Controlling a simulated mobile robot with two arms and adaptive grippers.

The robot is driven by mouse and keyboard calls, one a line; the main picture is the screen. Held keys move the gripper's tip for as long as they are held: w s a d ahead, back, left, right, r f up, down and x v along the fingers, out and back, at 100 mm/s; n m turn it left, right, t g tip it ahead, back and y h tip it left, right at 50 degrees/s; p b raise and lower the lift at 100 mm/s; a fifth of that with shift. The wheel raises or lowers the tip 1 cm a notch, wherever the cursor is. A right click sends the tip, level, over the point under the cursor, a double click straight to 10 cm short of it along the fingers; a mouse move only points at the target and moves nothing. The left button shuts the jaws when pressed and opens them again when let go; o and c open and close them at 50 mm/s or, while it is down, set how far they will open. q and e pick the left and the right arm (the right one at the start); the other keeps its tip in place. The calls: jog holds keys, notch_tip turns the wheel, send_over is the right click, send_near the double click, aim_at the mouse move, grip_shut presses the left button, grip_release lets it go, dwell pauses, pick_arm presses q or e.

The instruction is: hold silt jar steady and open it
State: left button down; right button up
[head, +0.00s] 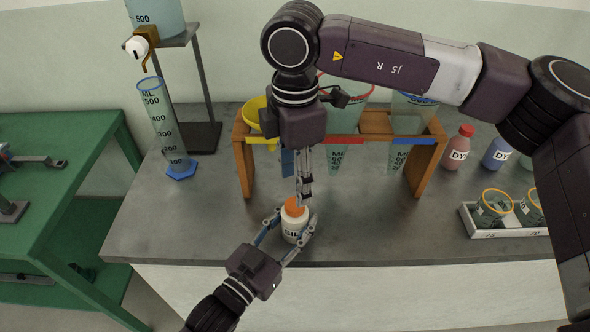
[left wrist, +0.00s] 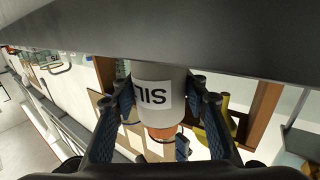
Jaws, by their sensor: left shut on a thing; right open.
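The silt jar (head: 292,228) is a small white jar with a dark-lettered label and an orange lid (head: 295,207). It stands upright near the front edge of the grey bench. My left gripper (head: 296,219) is shut on the jar's body, one finger on each side. In the left wrist view the jar (left wrist: 153,84) appears upside down between the blue finger pads, its orange lid (left wrist: 160,133) toward the bottom. My right gripper (head: 303,196) points down at the lid from above and is open. Its fingers partly hide the lid, and I cannot tell whether they touch it.
A wooden rack (head: 246,178) with large funnels or cones stands just behind the jar. A graduated cylinder (head: 161,120) is at the left. A red bottle (head: 459,150), a blue bottle (head: 496,154) and a tray of beakers (head: 487,233) are at the right. Bench left of the jar is clear.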

aim_at(295, 207)
notch_tip(295, 207, down, 6)
dwell(0.4)
